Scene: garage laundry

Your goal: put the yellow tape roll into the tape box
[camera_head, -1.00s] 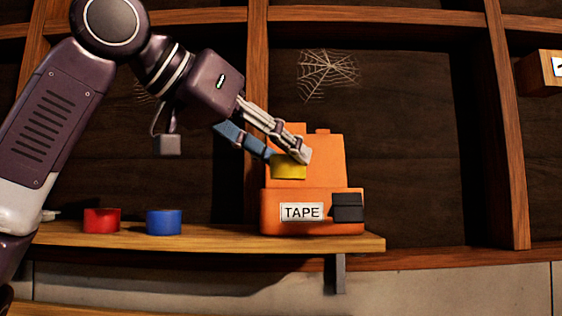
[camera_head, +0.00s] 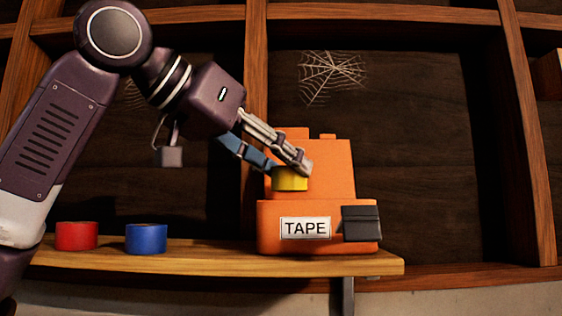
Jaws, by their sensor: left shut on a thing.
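The yellow tape roll (camera_head: 289,180) is held between the fingers of my left gripper (camera_head: 288,168). The gripper points down and to the right, shut on the roll. The roll is just above the front part of the orange tape box (camera_head: 268,228) and in front of its taller back. I cannot tell whether the roll touches the box. The box stands on the wooden shelf, with a white TAPE label (camera_head: 305,228) and a black piece (camera_head: 361,223) at its front right. My right gripper is not in view.
A red tape roll (camera_head: 76,236) and a blue tape roll (camera_head: 146,238) stand on the wooden shelf (camera_head: 215,262), left of the box. Wooden uprights and a dark back panel (camera_head: 420,150) with a cobweb (camera_head: 331,76) are behind. The shelf ends just right of the box.

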